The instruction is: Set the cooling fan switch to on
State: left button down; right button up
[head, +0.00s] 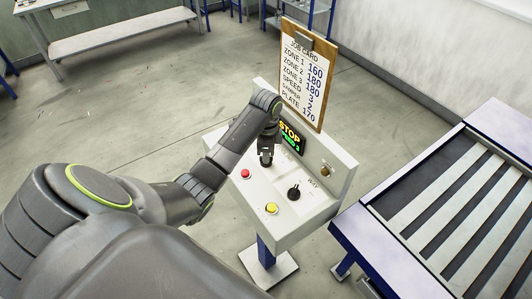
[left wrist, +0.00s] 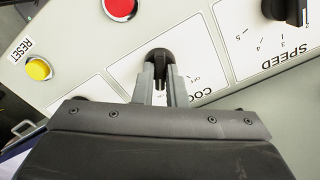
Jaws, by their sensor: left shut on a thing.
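The control panel (head: 318,207) is a pale sloped console on a blue post. My left gripper (head: 266,158) reaches down onto its upper part in the head view. In the left wrist view the left gripper's fingers (left wrist: 162,88) are shut on a small black switch knob (left wrist: 160,58). The panel label beside it begins "COO", with the rest hidden by the gripper, and a small "OFF" mark appears to its right. Which way the knob is turned is hard to tell. My right gripper is not in view.
A red button (head: 245,174), a yellow button (head: 271,208) and a black knob (head: 294,192) sit near the gripper. A display (head: 290,137) reads STOP. A job card board (head: 303,75) stands behind. A slatted conveyor (head: 440,210) is at right.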

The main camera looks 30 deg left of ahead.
pick_arm(q)
jog(key=shift+m, duration=0.3)
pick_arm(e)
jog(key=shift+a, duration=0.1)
pick_arm(q)
jog(key=c, duration=1.5)
grip_release()
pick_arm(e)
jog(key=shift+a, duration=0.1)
pick_arm(q)
jog(key=shift+o, duration=0.2)
